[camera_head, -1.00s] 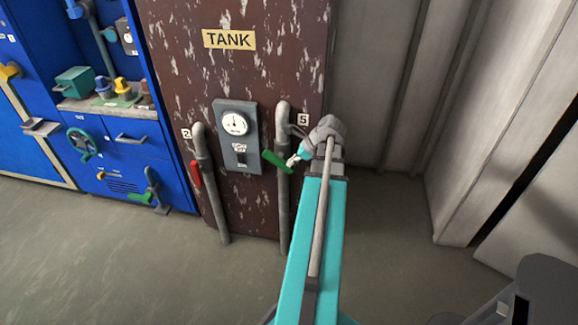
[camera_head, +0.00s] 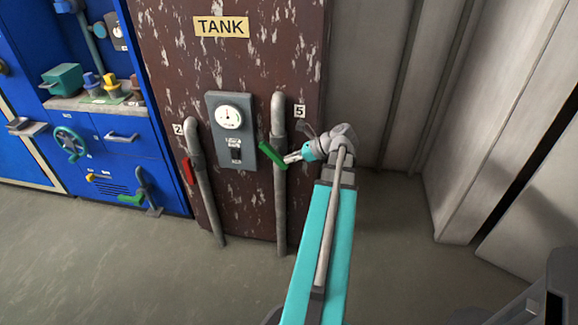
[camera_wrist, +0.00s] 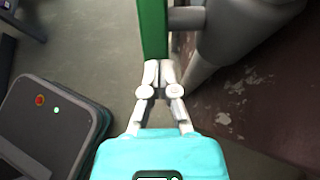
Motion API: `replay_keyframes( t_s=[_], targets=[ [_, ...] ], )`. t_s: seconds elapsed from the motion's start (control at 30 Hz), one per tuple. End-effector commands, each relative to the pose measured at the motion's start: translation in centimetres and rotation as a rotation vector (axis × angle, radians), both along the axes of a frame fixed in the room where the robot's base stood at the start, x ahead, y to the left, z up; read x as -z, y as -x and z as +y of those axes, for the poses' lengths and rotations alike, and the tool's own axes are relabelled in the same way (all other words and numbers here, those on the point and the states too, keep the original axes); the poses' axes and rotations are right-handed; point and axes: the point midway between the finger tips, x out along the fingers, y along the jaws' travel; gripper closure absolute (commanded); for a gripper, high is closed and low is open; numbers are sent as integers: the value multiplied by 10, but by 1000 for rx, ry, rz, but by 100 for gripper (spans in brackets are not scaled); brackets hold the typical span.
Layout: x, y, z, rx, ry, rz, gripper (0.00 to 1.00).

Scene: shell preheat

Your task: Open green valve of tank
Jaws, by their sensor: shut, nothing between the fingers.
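The brown tank panel (camera_head: 240,75) carries a sign reading TANK (camera_head: 221,27). The green valve handle (camera_head: 272,155) sits on the right pipe (camera_head: 279,200), by the label 5, and slants down to the right. In the wrist view the green handle (camera_wrist: 153,30) runs up from just beyond my fingertips. My gripper (camera_head: 291,158) is at the lower right end of the handle, with its fingers shut and nothing between them. In the wrist view my gripper's fingertips (camera_wrist: 157,72) meet or nearly meet the handle's near end; I cannot tell if they touch.
A red handle (camera_head: 188,171) is on the left pipe, by label 2. A gauge box (camera_head: 232,130) sits between the pipes. A blue cabinet (camera_head: 110,155) with valves and levers stands at left. Grey wall panels (camera_head: 370,70) are at right. The floor (camera_head: 130,270) in front is clear.

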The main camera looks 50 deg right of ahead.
Motion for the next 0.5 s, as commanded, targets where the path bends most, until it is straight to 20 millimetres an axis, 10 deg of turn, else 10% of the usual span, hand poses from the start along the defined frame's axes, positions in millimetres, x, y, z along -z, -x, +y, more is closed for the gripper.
replay_keyframes(
  t_s=[0.5],
  targets=[
    [16, -7, 5, -6, -90, -183, 100]
  ],
)
